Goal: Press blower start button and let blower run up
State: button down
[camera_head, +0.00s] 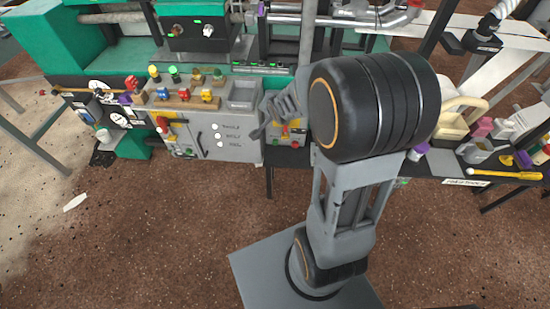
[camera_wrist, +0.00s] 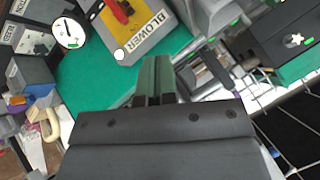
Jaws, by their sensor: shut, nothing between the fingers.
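A red handle (camera_wrist: 119,11) is on the panel above the button. My gripper (camera_wrist: 155,62) is shut and empty, with its tips to the right of the button in the picture. Contact cannot be judged.
A round white dial (camera_wrist: 69,32) stands left of the panel. In the head view a grey control cabinet (camera_head: 230,142) with several buttons is left of my gripper. A cluttered shelf with a yellow-handled tool (camera_head: 505,174) is at right. The brown floor in front is mostly clear.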

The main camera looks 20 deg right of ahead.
aim_at(275, 143)
jog(key=w+f+m+t+y+b, duration=0.1)
jog(key=f+m+b, duration=0.2)
jog(key=f, duration=1)
jog(key=w+d+f+m+t+y+b, duration=0.1)
jog(key=w+f+m+b, duration=0.1)
jog(key=f+b, duration=0.7)
jog(key=w+f+m+t+y+b, duration=0.1)
jog(key=f+m+b, duration=0.3)
jog(key=f, duration=1.3)
jog(key=shift+w+d+f+t+y+b, duration=0.2)
jog(key=shift+w+d+t+y+b, duration=0.25)
jog(key=shift+b, duration=0.8)
jog(key=shift+w+a, duration=0.1)
jog(key=shift+a, duration=0.05)
jog(key=shift+w, duration=0.1)
jog(key=w+d, duration=0.1)
jog(key=w, duration=0.1)
jog(key=w+d, duration=0.1)
jog(key=w, duration=0.1)
jog(key=w+d+b, duration=0.1)
jog(key=w, duration=0.1)
jog(key=shift+d, duration=0.25)
jog(key=shift+w+d, duration=0.4)
jog(key=shift+w, duration=0.35)
